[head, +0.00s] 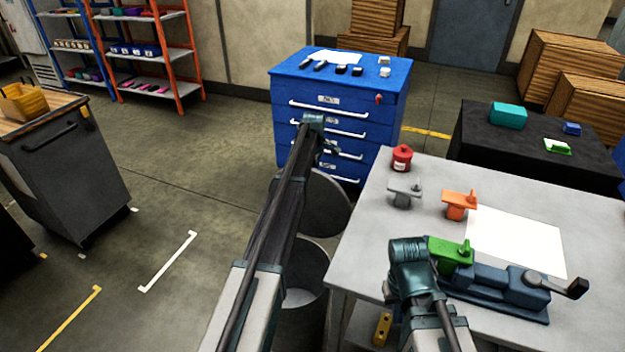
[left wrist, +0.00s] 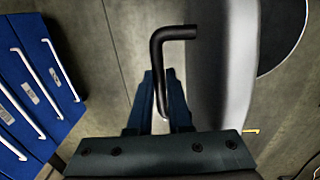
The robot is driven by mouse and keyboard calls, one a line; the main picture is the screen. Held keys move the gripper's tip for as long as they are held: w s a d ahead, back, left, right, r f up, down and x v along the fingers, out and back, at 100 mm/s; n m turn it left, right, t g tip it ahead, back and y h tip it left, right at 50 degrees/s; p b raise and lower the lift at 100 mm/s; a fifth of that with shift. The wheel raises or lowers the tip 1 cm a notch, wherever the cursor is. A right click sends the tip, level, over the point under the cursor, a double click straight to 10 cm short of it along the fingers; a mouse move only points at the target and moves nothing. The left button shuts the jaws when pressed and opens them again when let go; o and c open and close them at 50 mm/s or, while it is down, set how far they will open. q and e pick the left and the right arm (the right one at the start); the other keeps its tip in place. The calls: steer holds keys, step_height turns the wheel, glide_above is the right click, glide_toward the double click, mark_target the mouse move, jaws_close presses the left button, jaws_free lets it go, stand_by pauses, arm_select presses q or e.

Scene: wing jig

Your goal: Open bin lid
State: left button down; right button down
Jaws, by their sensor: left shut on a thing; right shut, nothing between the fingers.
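The grey bin (head: 314,262) stands on the floor left of the grey table, partly hidden behind my left arm. Its round lid (head: 326,205) is tilted steeply up behind the bin's opening, and the inside of the bin shows. My left gripper (head: 328,147) is at the lid's far upper side, in front of the blue cabinet. In the left wrist view, its fingers are shut on a black bent handle (left wrist: 158,62) beside a pale curved surface. My right gripper (head: 410,285) is shut and empty over the table; its fingertips are mostly hidden.
The blue drawer cabinet (head: 345,95) stands just beyond the left gripper. The table (head: 375,225) holds a red container (head: 402,158), grey and orange pieces, a white sheet and a blue jig (head: 500,290) with a green piece beside my right gripper.

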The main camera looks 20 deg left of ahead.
arm_select(q)
steer(key=shift+w+f, duration=0.1)
steer(key=shift+w, duration=0.35)
steer(key=c, duration=0.8)
jaws_free()
steer(key=shift+c, duration=0.2)
step_height(320, 180, up, 14)
steer(key=p, duration=1.3)
steer(key=shift+s+p, duration=0.35)
steer(key=shift+s, duration=0.1)
steer(key=shift+f, duration=0.15)
